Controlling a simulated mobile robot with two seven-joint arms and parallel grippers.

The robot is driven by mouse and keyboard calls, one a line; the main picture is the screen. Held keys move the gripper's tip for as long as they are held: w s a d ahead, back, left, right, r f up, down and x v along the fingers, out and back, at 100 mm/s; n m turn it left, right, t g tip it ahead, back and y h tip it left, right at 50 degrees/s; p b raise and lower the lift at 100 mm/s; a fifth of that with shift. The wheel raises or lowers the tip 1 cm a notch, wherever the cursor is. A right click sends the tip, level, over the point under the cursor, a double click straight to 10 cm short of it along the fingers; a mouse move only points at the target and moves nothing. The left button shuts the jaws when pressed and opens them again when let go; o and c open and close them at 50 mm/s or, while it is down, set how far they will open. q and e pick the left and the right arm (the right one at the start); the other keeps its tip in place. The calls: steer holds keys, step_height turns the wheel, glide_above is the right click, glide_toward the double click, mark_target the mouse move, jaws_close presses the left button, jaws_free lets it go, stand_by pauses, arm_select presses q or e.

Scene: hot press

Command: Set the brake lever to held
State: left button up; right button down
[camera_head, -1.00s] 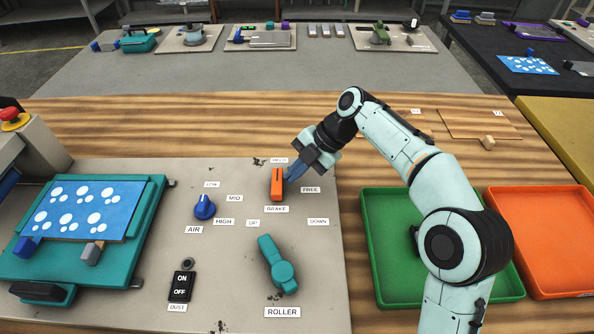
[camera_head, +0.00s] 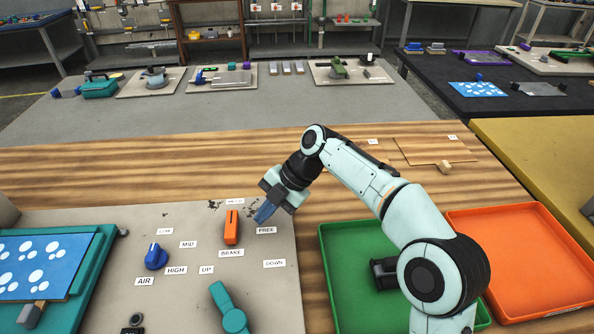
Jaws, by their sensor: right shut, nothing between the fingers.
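The orange brake lever (camera_head: 231,228) stands on the grey control panel (camera_head: 190,213), just above the BRAKE label (camera_head: 231,253). Its far end points up at the HELD label (camera_head: 235,201), which is small and blurred. The FREE label (camera_head: 266,230) lies to the right of the lever. My right gripper (camera_head: 264,213) is shut and empty. Its blue fingertips are right of the lever, above the FREE label, with a visible gap to the lever. My left gripper is not in view.
A blue AIR knob (camera_head: 156,256) is left of the lever and a teal ROLLER lever (camera_head: 229,308) is below it. A green tray (camera_head: 338,285) and an orange tray (camera_head: 530,255) stand to the right. A blue dotted sheet (camera_head: 40,262) lies at the left.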

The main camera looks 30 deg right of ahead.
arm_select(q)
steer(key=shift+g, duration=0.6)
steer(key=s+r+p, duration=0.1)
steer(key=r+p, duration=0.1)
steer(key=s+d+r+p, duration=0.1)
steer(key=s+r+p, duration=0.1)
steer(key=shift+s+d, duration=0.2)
arm_select(e)
steer(key=w+d+r, duration=0.1)
steer(key=d+r, duration=0.5)
steer(key=r, duration=0.2)
steer(key=shift+w, duration=0.25)
steer(key=shift+d, duration=0.15)
